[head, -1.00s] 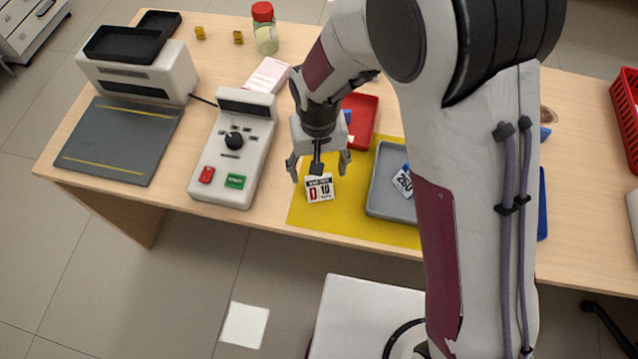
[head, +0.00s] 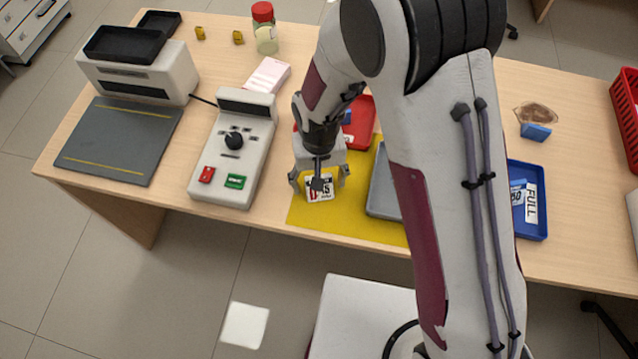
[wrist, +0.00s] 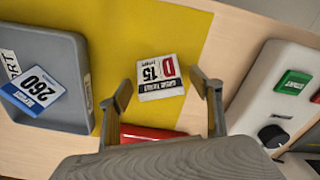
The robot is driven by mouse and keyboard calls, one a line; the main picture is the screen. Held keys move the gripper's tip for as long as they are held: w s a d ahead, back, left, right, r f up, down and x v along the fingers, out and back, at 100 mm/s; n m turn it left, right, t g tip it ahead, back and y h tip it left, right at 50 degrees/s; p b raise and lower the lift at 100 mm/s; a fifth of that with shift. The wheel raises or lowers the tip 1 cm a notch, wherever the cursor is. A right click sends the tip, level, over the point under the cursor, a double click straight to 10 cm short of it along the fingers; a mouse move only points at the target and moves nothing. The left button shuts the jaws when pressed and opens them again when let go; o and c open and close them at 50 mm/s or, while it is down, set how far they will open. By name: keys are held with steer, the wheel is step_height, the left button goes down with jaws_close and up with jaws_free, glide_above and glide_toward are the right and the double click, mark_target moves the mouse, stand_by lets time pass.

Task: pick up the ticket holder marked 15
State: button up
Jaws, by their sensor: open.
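The ticket holder marked 15 (wrist: 159,76) is a small white card-like block with a red "D" panel. It lies on the yellow mat (wrist: 190,25), and in the head view it (head: 322,193) is partly hidden by my gripper (head: 318,183). In the wrist view my gripper (wrist: 162,98) is open, its fingers on either side of the holder's near edge. Nothing is between the fingertips that they grip. I cannot tell how high the fingertips are above the mat.
A counting device (head: 247,135) stands to the left, a red tray (head: 365,112) behind. A blue tray (head: 533,235) holding a "FULL" label is at right. Bare table lies between mat and device.

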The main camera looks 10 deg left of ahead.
stand_by(0.3)
steer(key=c, duration=1.2)
steer(key=shift+r, duration=0.1)
steer(key=shift+r, duration=4.95)
